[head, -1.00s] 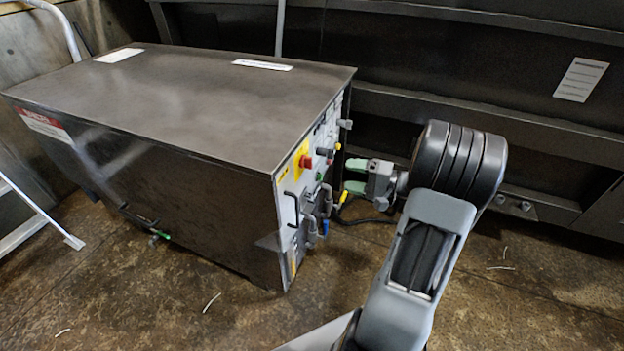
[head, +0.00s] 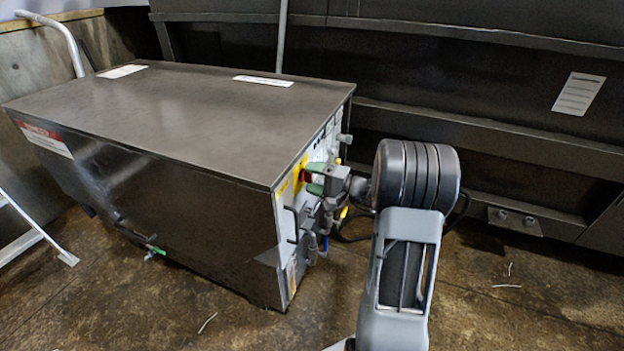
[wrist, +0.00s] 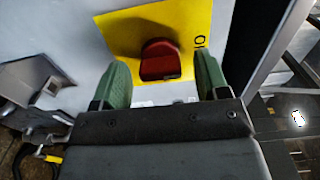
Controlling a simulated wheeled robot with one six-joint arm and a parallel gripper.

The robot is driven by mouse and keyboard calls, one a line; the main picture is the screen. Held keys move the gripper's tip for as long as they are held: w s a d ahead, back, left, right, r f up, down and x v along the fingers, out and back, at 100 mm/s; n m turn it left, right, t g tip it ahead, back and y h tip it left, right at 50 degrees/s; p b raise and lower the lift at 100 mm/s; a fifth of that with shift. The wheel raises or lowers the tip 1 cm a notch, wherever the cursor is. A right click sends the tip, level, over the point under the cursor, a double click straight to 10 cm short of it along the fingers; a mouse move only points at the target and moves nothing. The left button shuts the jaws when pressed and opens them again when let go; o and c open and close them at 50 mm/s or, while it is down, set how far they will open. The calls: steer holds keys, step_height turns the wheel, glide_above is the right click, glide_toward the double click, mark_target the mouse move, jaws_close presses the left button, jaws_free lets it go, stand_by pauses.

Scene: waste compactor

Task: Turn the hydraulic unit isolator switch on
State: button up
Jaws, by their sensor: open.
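The isolator switch is a red handle (wrist: 160,60) on a yellow plate (wrist: 122,28) in the wrist view, with a "0" mark at the plate's right side. In the head view the yellow plate (head: 298,174) shows on the front panel of the hydraulic unit (head: 190,120), and the red handle is mostly hidden by my gripper. My gripper (wrist: 160,75) is open, its two green fingers to the left and right of the red handle. A gap shows between each finger and the handle. In the head view my gripper (head: 315,178) is close against the panel.
Grey fittings and hoses (head: 312,225) stick out of the panel below the plate. A grey fitting (wrist: 35,80) shows at left in the wrist view. A dark ribbed wall (head: 480,120) stands behind. The floor (head: 520,285) at right is mostly clear.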

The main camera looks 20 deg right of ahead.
steer(key=shift+w+a, duration=0.15)
steer(key=shift+w, duration=0.05)
steer(key=shift+c, duration=0.3)
steer(key=c, duration=0.9)
steer(key=shift+o, duration=0.2)
